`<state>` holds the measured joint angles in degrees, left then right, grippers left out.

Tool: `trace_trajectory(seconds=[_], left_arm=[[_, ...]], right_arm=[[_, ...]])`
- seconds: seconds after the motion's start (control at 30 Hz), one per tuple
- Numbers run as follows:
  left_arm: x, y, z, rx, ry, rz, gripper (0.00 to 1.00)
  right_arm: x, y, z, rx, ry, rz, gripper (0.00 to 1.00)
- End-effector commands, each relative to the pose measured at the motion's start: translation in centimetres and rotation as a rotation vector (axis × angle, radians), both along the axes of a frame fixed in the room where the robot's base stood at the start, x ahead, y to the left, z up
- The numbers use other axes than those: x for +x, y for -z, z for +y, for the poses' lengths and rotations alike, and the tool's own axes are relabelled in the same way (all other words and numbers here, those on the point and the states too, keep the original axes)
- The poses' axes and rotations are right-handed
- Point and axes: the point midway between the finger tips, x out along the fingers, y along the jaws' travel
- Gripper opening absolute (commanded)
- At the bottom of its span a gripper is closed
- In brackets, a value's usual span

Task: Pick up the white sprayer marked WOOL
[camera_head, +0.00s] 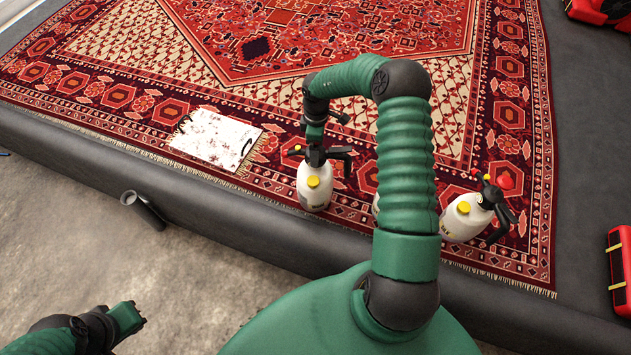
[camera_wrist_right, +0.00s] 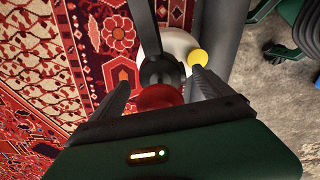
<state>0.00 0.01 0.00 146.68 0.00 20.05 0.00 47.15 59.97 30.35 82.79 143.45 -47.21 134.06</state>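A white sprayer (camera_head: 315,187) with a black head and yellow cap stands on the rug below my right gripper (camera_head: 315,141). In the right wrist view its red knob (camera_wrist_right: 160,97), yellow cap (camera_wrist_right: 197,57) and white body (camera_wrist_right: 181,43) show. There my right gripper (camera_wrist_right: 161,82) is open, its fingers on either side of the sprayer's head with gaps. A second white sprayer (camera_head: 464,219) with a red knob stands to the right. A sliver of white (camera_head: 376,206) shows behind my right arm. I cannot read WOOL on any label. My left gripper (camera_head: 132,318) is low at the left, far from the sprayers.
The patterned red rug (camera_head: 130,95) lies on a raised dark platform (camera_head: 225,222). A stained white sheet (camera_head: 215,138) lies left of the sprayers. A dark cylinder (camera_head: 143,209) is by the platform's edge. Red cases (camera_head: 620,270) are at the right.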

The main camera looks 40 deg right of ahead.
Motion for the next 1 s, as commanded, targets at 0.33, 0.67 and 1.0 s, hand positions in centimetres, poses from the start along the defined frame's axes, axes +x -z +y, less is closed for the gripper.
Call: trace_trajectory(seconds=[0.33,0.67,1.0], left_arm=[[0.01,-0.02,0.00,0.000,0.000,0.000,0.00],[0.00,-0.02,0.00,0.000,0.000,0.000,0.00],[0.00,-0.26,0.00,0.000,0.000,0.000,0.00]], right_arm=[[0.02,-0.02,0.01,0.000,0.000,0.000,0.44],[0.05,-0.05,0.00,-0.001,0.000,-0.001,0.01],[0.16,-0.70,-0.04,-0.002,0.000,-0.005,0.00]])
